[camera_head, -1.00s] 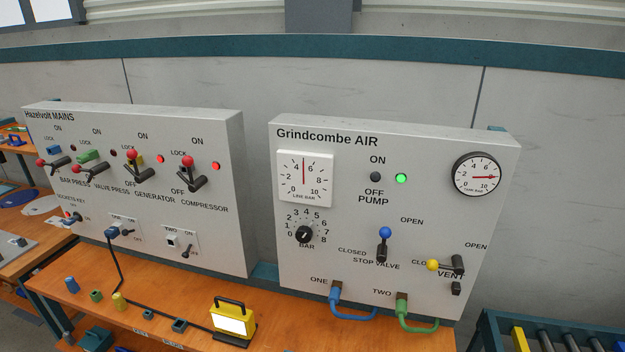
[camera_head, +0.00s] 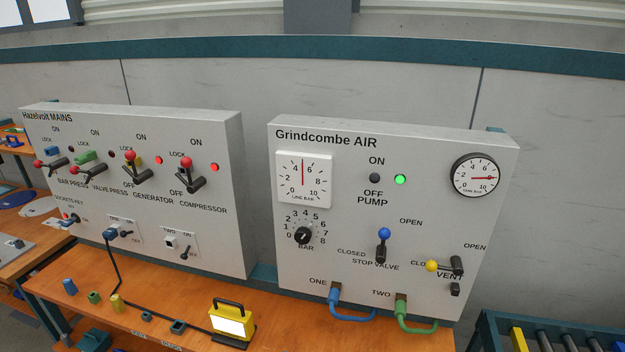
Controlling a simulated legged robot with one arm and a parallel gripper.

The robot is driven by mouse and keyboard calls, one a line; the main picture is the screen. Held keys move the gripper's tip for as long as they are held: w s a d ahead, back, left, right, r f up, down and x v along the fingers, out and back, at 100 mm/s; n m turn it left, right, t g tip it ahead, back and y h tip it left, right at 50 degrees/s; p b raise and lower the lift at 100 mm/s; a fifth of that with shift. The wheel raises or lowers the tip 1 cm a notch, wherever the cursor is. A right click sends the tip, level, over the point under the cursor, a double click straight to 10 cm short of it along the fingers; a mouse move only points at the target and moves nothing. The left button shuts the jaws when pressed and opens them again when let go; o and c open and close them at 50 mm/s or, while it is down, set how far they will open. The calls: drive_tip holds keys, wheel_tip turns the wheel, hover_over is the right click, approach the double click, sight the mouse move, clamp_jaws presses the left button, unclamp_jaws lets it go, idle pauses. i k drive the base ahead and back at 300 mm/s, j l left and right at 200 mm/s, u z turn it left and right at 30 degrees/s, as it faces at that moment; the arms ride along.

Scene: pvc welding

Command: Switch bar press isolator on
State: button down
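The Hazelvolt MAINS panel (camera_head: 215,240) is at the left and carries a row of lever switches. The bar press isolator (camera_head: 52,163) is the leftmost lever. Its black arm lies sideways with the red knob (camera_head: 38,163) pointing left, away from the ON mark above. A small blue lock piece (camera_head: 47,152) sits just above it, and I cannot tell whether it engages the lever. The lamp beside it (camera_head: 71,149) is dark. My gripper is not in view.
The valve press lever (camera_head: 92,172) also lies sideways. The generator lever (camera_head: 133,170) and compressor lever (camera_head: 189,178) stand up with red lamps lit. The Grindcombe AIR panel (camera_head: 335,248) is at the right. A yellow work lamp (camera_head: 232,318) and small parts stand on the wooden bench (camera_head: 285,320).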

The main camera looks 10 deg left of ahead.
sight(38, 163)
drive_tip(key=u, duration=2.05)
drive_tip(key=i+j, duration=0.25)
drive_tip(key=i, duration=0.25)
drive_tip(key=i+j, duration=0.3)
drive_tip(key=i, duration=0.2)
drive_tip(key=i+j, duration=0.25)
drive_tip(key=i, duration=0.2)
drive_tip(key=i+j+u, duration=0.1)
drive_tip(key=i+j, duration=0.2)
drive_tip(key=i, duration=0.2)
drive_tip(key=i+j, duration=0.25)
drive_tip(key=i, duration=0.25)
drive_tip(key=i+j, duration=0.2)
drive_tip(key=i, duration=0.3)
